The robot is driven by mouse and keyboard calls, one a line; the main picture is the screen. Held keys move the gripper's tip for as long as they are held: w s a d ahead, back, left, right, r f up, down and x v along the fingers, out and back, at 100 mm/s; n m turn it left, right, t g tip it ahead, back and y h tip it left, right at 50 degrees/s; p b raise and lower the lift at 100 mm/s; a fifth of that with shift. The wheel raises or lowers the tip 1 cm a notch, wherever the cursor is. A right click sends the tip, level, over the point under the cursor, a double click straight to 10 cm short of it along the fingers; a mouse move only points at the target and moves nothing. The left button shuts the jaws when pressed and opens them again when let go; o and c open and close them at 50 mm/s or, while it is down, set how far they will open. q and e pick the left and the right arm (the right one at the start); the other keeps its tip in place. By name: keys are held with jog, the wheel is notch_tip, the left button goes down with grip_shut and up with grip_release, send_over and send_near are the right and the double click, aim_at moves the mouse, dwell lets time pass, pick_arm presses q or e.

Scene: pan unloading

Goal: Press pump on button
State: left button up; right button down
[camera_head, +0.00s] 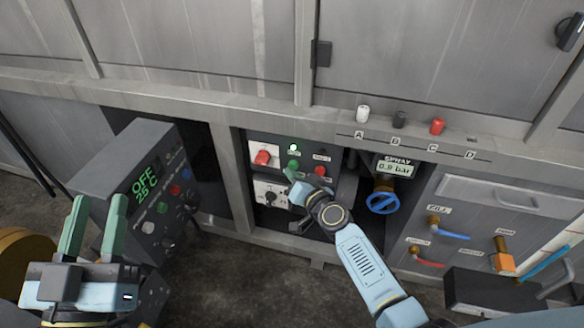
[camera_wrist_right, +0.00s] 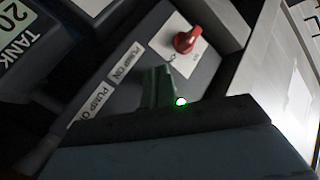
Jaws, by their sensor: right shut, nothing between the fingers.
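The dark pump panel (camera_head: 308,150) is in the middle of the head view. It has a lit green lamp (camera_head: 294,147), a green button (camera_head: 293,164) below it and a red button (camera_head: 320,170) to the right. My right gripper (camera_head: 291,176) is shut and empty, its tips close to the green button; I cannot tell whether they touch it. In the right wrist view the green fingers (camera_wrist_right: 160,87) are together beside the PUMP ON label (camera_wrist_right: 124,64), next to the lit lamp (camera_wrist_right: 181,101), and no button shows. My left gripper (camera_head: 93,225) is open and empty at lower left.
A red switch (camera_head: 262,157) sits left of the buttons, with a black knob (camera_head: 270,197) below. A grey control box (camera_head: 143,180) reading OFF stands at left. A blue valve wheel (camera_head: 383,203) is right of my right gripper. A metal beam (camera_head: 200,106) runs above the panel.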

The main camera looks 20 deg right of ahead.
jog(key=shift+s+a, duration=0.4)
jog(key=shift+s, duration=0.2)
jog(key=s+a, duration=0.1)
jog(key=s, duration=0.1)
jog(key=s+a+p, duration=0.1)
jog(key=s, duration=0.1)
jog(key=shift+a, duration=0.4)
jog(key=shift+r+p, duration=0.15)
jog(key=shift+p, duration=0.2)
